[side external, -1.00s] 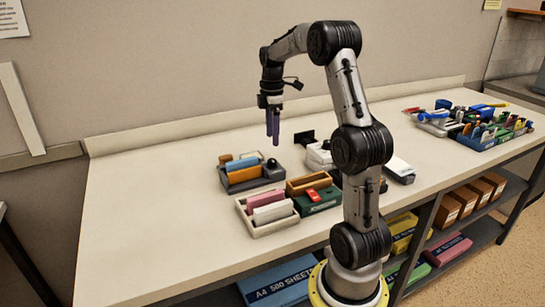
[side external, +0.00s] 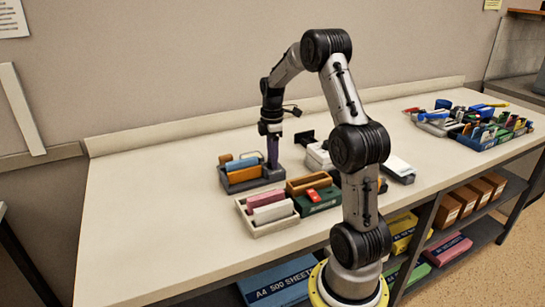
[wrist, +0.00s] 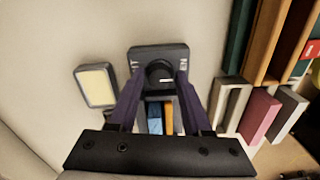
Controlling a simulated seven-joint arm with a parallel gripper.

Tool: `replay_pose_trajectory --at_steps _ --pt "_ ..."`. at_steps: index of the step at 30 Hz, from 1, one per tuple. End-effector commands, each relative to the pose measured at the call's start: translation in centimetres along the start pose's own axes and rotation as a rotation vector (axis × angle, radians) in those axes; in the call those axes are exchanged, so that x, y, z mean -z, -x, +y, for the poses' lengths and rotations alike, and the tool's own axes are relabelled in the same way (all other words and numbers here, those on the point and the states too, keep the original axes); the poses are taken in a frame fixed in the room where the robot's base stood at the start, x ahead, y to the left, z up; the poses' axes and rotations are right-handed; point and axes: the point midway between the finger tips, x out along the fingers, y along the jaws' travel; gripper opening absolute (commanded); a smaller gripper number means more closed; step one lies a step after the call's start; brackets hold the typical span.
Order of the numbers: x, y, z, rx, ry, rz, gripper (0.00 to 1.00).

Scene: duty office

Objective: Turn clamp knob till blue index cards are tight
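The dark grey clamp holder (side external: 262,182) stands on the bench in the side view. Its black round knob (wrist: 160,72), with a pale index mark, sits on the holder's end block in the wrist view. The blue index cards (side external: 243,174) stand in the holder beside an orange block (side external: 238,164); in the wrist view the blue cards (wrist: 154,118) show partly between my fingers. My gripper (wrist: 160,78) is pointing down with its purple fingers apart, one on each side of the knob. A small gap seems to remain on both sides. The knob is hidden in the side view.
A cream tray (side external: 248,228) with pink and white blocks and a green box (side external: 318,207) stand close in front. A white device (side external: 318,156) is to the right. A pale-yellow-topped pad (wrist: 96,86) lies beside the holder. The bench's left part is clear.

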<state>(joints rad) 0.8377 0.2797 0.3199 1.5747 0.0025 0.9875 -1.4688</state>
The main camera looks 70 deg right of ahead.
Motion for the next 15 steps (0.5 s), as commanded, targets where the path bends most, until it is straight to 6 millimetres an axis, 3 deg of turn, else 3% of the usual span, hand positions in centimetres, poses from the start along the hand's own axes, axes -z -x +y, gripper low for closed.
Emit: replay_pose_trajectory --at_steps 1,7,15 --pt "0.00 0.02 0.00 0.000 0.000 0.000 0.38" --pt "0.00 0.03 0.00 0.000 0.000 0.000 0.02" --pt "0.00 0.06 0.00 0.000 -0.006 0.000 0.00"
